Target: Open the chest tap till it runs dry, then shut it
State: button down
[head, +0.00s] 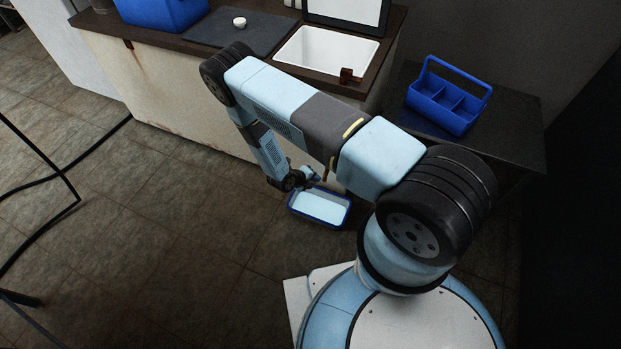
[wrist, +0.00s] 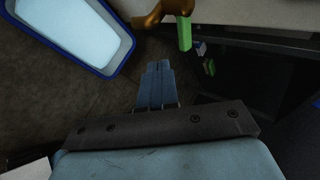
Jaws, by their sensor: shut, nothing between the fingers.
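The brass tap (wrist: 160,14) comes out of the pale chest wall at the top of the wrist view. Its green lever (wrist: 185,33) points down in that picture, away from the tap body. No stream from the tap can be made out. A blue-rimmed tray (wrist: 112,62) with a pale, even surface inside is to the left of the tap; I cannot tell whether that is liquid. The tray also shows on the floor in the head view (head: 320,222). My gripper (wrist: 158,66) is shut and empty, below the tap and lever in the wrist picture, apart from both.
The pale chest (head: 185,100) has a dark top with a white basin (head: 325,50) and a dark mat (head: 235,32). A dark side table (head: 515,120) holds a blue caddy (head: 447,100). Black stand legs and cable (head: 70,170) lie left. The floor between is clear.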

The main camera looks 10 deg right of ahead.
jog(key=w+d+f, duration=0.3)
jog(key=d, duration=0.4)
jog(key=shift+w+f, duration=0.3)
jog(key=shift+a, duration=0.15)
